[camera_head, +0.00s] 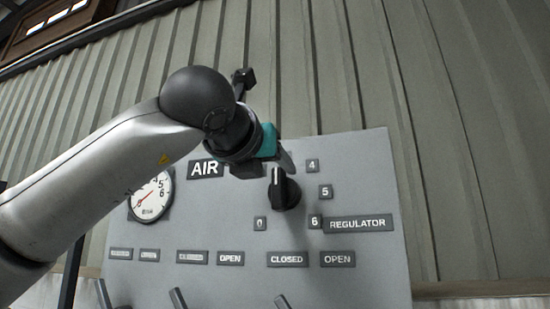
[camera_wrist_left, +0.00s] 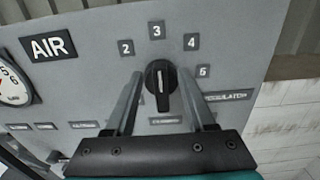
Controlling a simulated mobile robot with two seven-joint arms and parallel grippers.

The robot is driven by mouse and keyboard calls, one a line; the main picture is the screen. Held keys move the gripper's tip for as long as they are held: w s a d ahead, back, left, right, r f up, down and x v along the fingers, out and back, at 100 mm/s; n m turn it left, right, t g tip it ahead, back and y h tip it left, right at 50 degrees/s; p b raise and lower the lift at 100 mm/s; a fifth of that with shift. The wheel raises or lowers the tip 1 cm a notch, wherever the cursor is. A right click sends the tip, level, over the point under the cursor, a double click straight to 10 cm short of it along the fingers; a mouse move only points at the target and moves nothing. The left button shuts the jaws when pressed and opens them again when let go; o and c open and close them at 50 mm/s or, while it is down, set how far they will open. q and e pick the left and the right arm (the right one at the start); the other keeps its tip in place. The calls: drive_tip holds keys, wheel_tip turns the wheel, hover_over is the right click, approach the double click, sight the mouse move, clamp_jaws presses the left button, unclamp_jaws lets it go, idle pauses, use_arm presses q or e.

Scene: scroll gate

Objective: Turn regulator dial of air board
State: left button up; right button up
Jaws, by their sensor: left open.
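The grey air board (camera_head: 235,215) carries a black regulator dial (camera_head: 286,193) with a white pointer line, right of the AIR label. In the wrist view the dial (camera_wrist_left: 161,86) shows its line pointing up, toward the 3. My left gripper (camera_head: 281,163) is in front of the board at the dial's upper edge in the head view. In the wrist view the left gripper's (camera_wrist_left: 159,75) two fingers are spread, one on each side of the dial, with gaps between. The wrist and gripper hide some number labels in the head view. My right gripper is not in view.
A pressure gauge (camera_head: 151,197) is on the board's left side, partly behind my left arm. Several levers (camera_head: 178,299) stick out along the board's bottom below the OPEN and CLOSED labels. A corrugated wall (camera_head: 350,70) stands behind the board.

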use_arm(q)
drive_tip(key=shift+x, duration=0.9)
clamp_jaws()
